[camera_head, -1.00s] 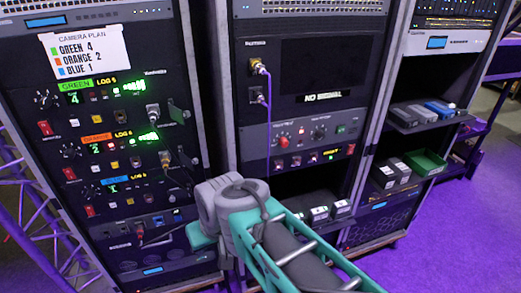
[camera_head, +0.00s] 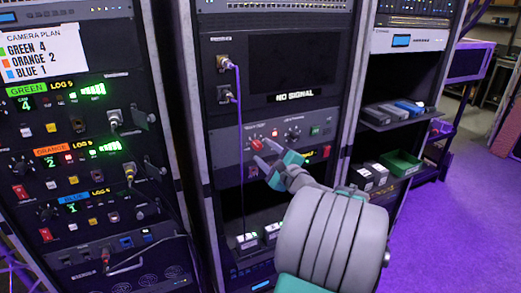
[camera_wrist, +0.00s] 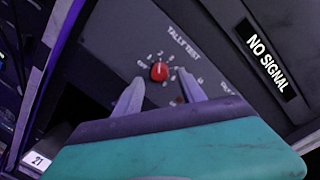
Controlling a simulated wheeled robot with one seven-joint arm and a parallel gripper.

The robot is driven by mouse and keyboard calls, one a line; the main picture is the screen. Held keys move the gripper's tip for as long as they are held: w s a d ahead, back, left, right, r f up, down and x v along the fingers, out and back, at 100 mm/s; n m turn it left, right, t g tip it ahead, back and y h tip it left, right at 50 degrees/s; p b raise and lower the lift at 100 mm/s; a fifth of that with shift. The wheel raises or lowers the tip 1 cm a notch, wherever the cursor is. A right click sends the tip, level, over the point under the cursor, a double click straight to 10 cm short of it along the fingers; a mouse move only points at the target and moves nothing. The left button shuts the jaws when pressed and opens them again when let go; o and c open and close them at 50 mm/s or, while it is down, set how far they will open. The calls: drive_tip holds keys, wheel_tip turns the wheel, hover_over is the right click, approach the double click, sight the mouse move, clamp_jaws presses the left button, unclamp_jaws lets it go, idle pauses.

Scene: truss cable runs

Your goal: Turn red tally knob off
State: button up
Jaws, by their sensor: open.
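The red tally knob (camera_wrist: 159,71) sits on a grey panel (camera_wrist: 205,60) marked "TALLY TEST", with a ring of printed marks around it. My gripper (camera_wrist: 159,92) is open in the wrist view, with one finger on each side below the knob. The fingers look apart from the knob, though the depth gap is hard to judge. In the head view my gripper (camera_head: 261,156) is in front of the middle rack's grey panel. The red knob (camera_head: 257,145) shows there near the fingertips, partly covered.
A "NO SIGNAL" label (camera_head: 295,96) sits above the panel. A purple cable (camera_head: 239,150) hangs left of the knob. The left rack holds green, orange and blue camera units (camera_head: 75,150). A green tray (camera_head: 400,163) is on the right rack. The purple floor (camera_head: 460,230) at right is clear.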

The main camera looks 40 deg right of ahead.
sight(257, 145)
drive_tip(key=shift+x, duration=1.35)
drive_tip(key=shift+c, duration=0.5)
clamp_jaws()
drive_tip(key=shift+a, duration=0.1)
